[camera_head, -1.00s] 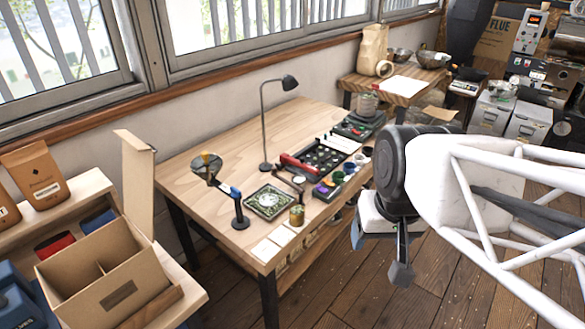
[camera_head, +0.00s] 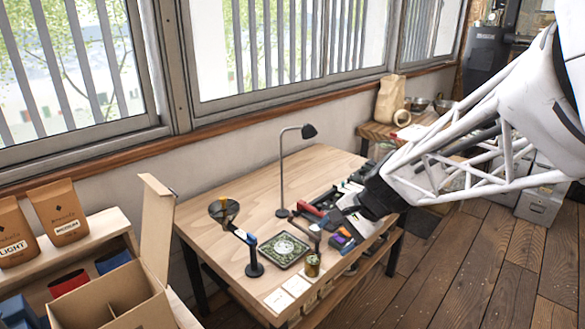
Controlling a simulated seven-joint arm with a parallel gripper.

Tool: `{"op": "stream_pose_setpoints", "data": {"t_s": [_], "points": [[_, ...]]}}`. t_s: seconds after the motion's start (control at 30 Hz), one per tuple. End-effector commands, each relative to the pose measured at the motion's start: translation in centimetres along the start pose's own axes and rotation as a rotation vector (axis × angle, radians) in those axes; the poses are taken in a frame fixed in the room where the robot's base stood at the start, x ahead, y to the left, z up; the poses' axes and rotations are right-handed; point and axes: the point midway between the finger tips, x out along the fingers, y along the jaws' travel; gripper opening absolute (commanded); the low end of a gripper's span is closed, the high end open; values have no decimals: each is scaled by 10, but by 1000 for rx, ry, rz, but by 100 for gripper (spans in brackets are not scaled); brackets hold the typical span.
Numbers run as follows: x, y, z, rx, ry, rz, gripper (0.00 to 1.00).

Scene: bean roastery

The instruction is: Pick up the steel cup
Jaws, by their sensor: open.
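I cannot pick out a steel cup for certain. Two metal bowls (camera_head: 418,104) stand on the small table at the back, partly behind my arm. A small brass-coloured tin (camera_head: 312,265) stands on the workbench near its front edge. My gripper (camera_head: 352,222) is open over the right part of the workbench, above the dark tray area. It hides much of the tray and the small cups there. No object shows between its fingers, though the fingers are small and dark.
The wooden workbench (camera_head: 245,196) carries a desk lamp (camera_head: 282,175), a magnifier stand (camera_head: 252,255), a green-framed board (camera_head: 284,250) and white cards (camera_head: 287,291). A cardboard box (camera_head: 115,298) stands at the left front. The bench's back left is clear.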

Motion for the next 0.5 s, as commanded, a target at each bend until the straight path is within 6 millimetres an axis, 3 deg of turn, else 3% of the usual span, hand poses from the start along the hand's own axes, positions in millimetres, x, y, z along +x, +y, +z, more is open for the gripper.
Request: {"op": "stream_pose_setpoints", "data": {"t_s": [0.5], "points": [[68,-55,-107,449,-126,-239,69]]}}
